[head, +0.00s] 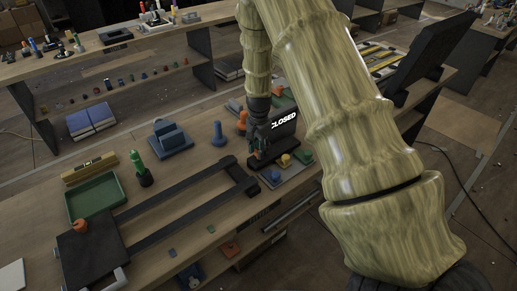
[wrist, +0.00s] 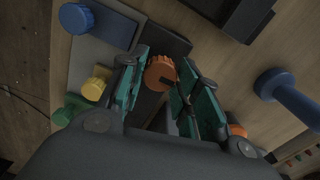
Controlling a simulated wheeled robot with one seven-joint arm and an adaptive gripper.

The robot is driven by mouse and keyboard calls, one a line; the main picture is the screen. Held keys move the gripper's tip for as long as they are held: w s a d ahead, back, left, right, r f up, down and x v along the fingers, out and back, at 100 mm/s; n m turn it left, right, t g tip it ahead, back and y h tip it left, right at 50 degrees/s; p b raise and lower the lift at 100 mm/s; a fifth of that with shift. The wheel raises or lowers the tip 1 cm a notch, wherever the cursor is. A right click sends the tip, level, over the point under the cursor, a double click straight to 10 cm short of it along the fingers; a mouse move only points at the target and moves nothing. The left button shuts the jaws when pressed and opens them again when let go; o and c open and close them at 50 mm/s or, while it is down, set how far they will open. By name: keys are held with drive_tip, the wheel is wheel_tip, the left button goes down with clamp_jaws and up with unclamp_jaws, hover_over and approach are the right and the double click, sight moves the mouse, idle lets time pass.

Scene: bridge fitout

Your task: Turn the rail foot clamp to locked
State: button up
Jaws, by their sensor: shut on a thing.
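My gripper (head: 257,148) reaches down at the right end of the workbench, by a black sign reading "CLOSED" (head: 284,121). In the wrist view my gripper (wrist: 163,72) has its teal-lined fingers on either side of an orange knob (wrist: 159,74), shut on it. The knob sits on a dark base and has a dark mark on its face; the fingers hide part of its sides. I take this knob to be the rail foot clamp; no label on it can be read. In the head view the gripper mostly hides it.
Blue (wrist: 76,18), yellow (wrist: 94,88) and green (wrist: 72,110) knobs stand close by on a grey plate. A blue peg (head: 219,134) stands nearby. A black rail frame (head: 180,189) runs left to a dark plate with another orange knob (head: 80,226). A green tray (head: 96,197) lies left.

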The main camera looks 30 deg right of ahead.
drive_tip(key=o, duration=0.9)
drive_tip(key=shift+w+d+r, duration=0.15)
drive_tip(key=shift+r, duration=0.05)
drive_tip(key=shift+c, duration=0.2)
drive_tip(key=shift+o, duration=0.9)
drive_tip(key=shift+f, duration=0.15)
wheel_tip(320, 180, up, 12)
